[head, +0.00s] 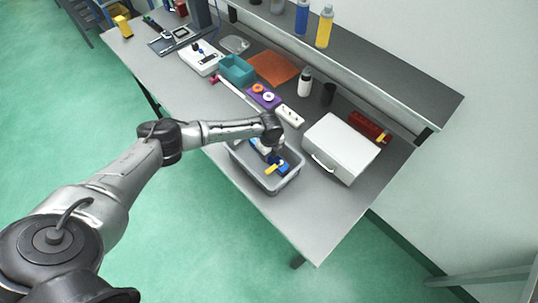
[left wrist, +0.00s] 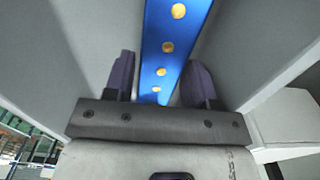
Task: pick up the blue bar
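The blue bar (left wrist: 172,45) runs lengthwise through the middle of the left wrist view, with a row of round brass-coloured spots along it. My left gripper (left wrist: 159,80) is open, with one dark finger on each side of the bar. A narrow gap shows between each finger and the bar. In the head view my left gripper (head: 272,155) reaches down into a grey bin (head: 267,187). Blue shows beside it in the bin, but my wrist hides part of it. My right gripper is not in view.
A yellow piece (head: 271,170) lies in the bin, whose walls are close around my gripper. A white case (head: 340,148) stands to the right. A white power strip (head: 291,115) and a purple block (head: 262,97) lie behind. The table's front right is clear.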

